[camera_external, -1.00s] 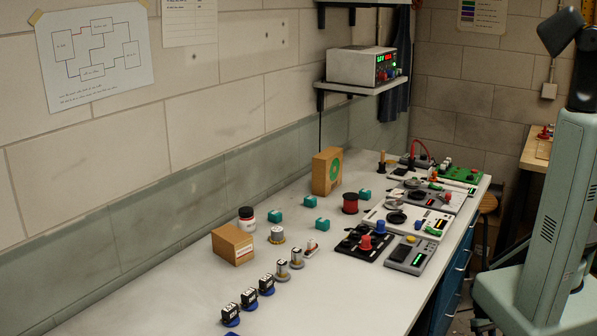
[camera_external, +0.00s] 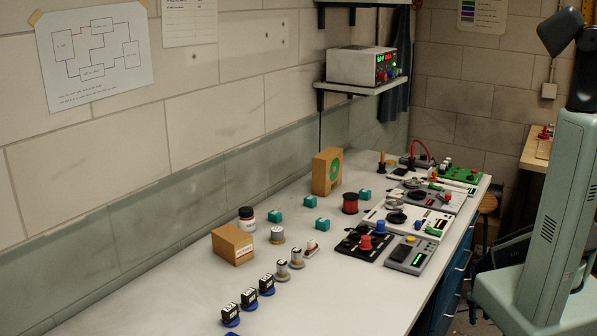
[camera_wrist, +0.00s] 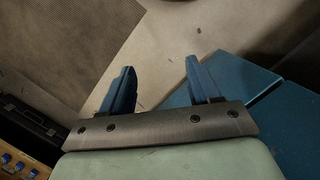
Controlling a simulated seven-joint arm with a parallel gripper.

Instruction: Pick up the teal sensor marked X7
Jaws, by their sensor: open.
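Several small teal blocks stand on the grey bench in the external view: one left (camera_external: 275,216), one in the middle (camera_external: 310,201), one nearer the front (camera_external: 322,224) and one further back (camera_external: 365,194). Their markings are too small to read, so I cannot tell which is X7. My gripper (camera_wrist: 158,66) shows in the wrist view with its two blue fingers wide apart and nothing between them. The gripper is outside the external view. No teal block shows in the wrist view.
Black servos (camera_external: 249,297) line the front; device panels (camera_external: 410,254) fill the right. A shelf (camera_external: 360,87) overhangs the back.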

